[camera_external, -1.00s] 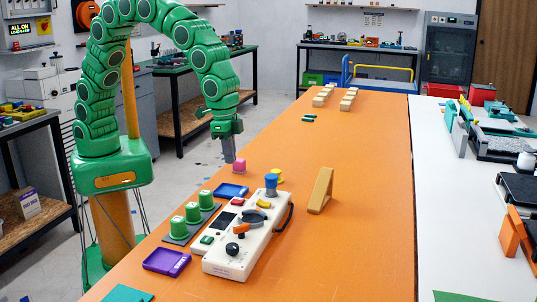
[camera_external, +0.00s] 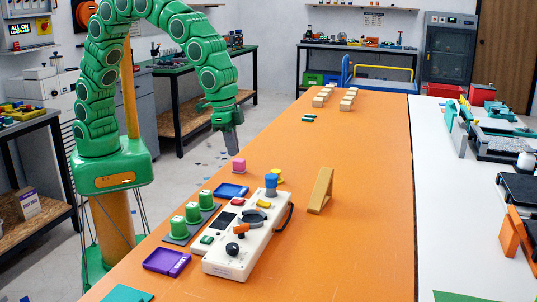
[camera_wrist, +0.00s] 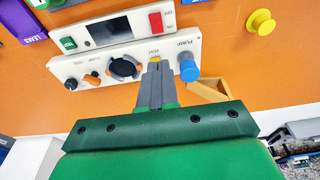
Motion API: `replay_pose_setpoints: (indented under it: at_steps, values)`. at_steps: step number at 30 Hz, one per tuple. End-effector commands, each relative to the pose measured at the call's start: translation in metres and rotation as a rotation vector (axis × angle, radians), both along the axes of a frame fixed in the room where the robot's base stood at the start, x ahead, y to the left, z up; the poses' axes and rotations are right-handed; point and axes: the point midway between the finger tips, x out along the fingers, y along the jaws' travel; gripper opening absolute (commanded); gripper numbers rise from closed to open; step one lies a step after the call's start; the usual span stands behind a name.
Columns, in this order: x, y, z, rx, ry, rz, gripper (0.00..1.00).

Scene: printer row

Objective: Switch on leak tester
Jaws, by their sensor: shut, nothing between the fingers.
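The leak tester is a white two-part panel device (camera_external: 225,264) at the near end of the orange table. In the wrist view the leak tester (camera_wrist: 97,66) shows a dark screen (camera_wrist: 108,30), a green TEST button (camera_wrist: 68,43) and a red ON/OFF switch (camera_wrist: 155,22). It also has several knobs, a large dark dial (camera_wrist: 123,68), a yellow VENT part (camera_wrist: 153,55) and a blue PUMP knob (camera_wrist: 188,68). My gripper (camera_external: 237,151) is shut and empty, in the air beyond the tester near the table's left edge. I cannot tell which way the red switch is set.
Wooden blocks (camera_external: 322,98) sit far back. The table's right middle is clear.

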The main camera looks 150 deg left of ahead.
Motion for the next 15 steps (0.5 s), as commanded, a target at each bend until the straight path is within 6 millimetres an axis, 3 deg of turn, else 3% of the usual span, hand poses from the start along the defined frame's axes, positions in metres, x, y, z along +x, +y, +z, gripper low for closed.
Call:
replay_pose_setpoints:
  at_steps: [8, 15]
  values:
    - [0.0, 0.0, -0.004, -0.001, 0.001, 0.0, 0.0]
    - [0.003, 0.003, -0.026, -0.002, 0.001, 0.001, 0.0]
